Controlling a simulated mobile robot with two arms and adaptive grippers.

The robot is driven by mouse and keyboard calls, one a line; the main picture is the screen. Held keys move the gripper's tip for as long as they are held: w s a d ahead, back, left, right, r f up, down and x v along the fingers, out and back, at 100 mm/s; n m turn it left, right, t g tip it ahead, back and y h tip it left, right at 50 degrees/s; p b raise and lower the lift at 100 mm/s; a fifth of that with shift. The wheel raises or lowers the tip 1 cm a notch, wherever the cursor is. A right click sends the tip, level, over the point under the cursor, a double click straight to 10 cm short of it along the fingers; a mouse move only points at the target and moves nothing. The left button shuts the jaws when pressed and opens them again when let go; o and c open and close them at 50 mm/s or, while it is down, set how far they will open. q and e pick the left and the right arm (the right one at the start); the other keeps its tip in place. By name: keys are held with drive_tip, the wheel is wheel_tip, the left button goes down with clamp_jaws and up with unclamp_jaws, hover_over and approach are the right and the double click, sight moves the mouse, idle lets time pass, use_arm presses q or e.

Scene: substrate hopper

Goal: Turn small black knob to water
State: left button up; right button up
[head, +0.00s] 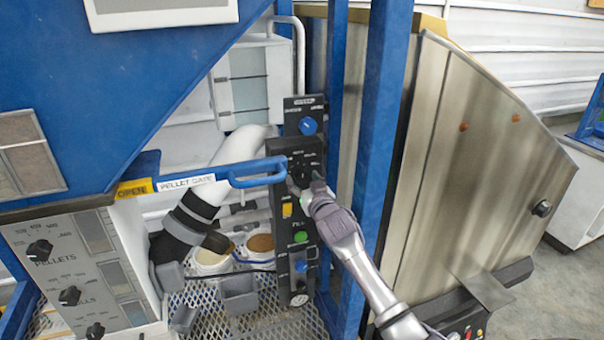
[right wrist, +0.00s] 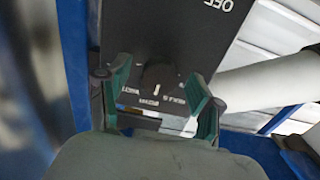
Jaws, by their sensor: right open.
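The small black knob (right wrist: 158,77) sits on a black panel and shows in the right wrist view between my right gripper's two green-padded fingers. A short white mark on the knob points down in that view. My right gripper (right wrist: 159,90) is open, with a finger on each side of the knob and visible gaps between. In the head view the right gripper (head: 304,187) reaches the upper part of the black control panel (head: 282,155) and partly hides the knob there. The labels around the knob are too small and blurred to read. My left gripper is not in view.
A blue knob (head: 308,126) sits above, and yellow (head: 287,210) and green (head: 300,236) buttons sit below on the panel. A blue handle bar (head: 225,172) runs close to its left. A blue post (head: 380,130) stands at the right, near my right arm.

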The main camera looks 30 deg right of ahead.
drive_tip(key=shift+w+d, duration=0.15)
drive_tip(key=shift+w, duration=0.55)
drive_tip(key=shift+c, duration=0.3)
drive_tip(key=c, duration=1.1)
drive_tip(key=shift+m, duration=0.3)
drive_tip(key=m, duration=0.3)
drive_tip(key=shift+m, duration=2)
